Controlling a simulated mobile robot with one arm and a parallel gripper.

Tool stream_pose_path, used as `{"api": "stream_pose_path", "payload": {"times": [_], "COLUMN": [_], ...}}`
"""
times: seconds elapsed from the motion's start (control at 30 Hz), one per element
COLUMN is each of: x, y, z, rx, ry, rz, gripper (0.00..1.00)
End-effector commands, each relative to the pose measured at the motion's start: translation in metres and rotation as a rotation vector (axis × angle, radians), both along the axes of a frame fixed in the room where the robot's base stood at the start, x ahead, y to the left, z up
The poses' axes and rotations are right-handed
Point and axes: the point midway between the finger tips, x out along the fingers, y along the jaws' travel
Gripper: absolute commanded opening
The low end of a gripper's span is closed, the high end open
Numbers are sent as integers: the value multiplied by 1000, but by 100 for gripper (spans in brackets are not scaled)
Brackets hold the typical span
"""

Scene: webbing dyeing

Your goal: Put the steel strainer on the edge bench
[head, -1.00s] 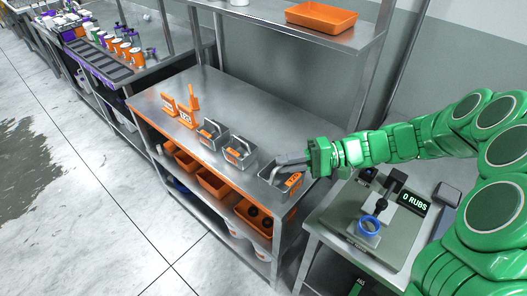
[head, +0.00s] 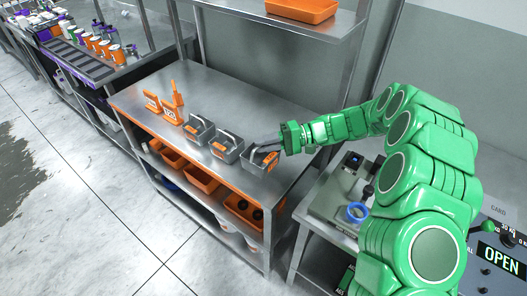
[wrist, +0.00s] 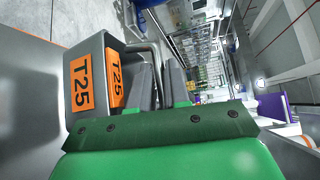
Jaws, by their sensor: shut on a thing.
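A steel box with a bent handle and an orange tag (head: 261,161), which I take for the strainer, is at the right end of the row on the steel bench with the orange front edge (head: 180,148). My gripper (head: 268,147) is shut on its handle. In the wrist view the box (wrist: 90,48) shows tags reading T25, and the handle runs between the two grey fingers of my gripper (wrist: 160,78). I cannot tell whether the box touches the bench top. Its inside is mostly hidden.
Two similar steel boxes (head: 199,130) (head: 227,147) stand close to its left. Orange numbered stands (head: 172,106) are further left. The bench top behind is clear. A side table with a blue-ringed device (head: 356,212) is at the right. An upper shelf holds an orange tray (head: 302,9).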

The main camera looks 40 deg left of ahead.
Motion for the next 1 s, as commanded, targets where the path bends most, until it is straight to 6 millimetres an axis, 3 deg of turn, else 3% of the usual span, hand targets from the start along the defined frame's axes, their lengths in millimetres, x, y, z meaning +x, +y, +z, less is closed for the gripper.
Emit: {"api": "stream_pose_path", "payload": {"times": [0.13,0.57,0.8,1.0], "x": [6,14,14,14], "y": [8,17,16,16], "z": [-14,-27,-54,-56], "rx": [-2,1,-2,1], "ry": [1,1,3,1], "rz": [1,1,0,1], "gripper": [0,0,0,0]}}
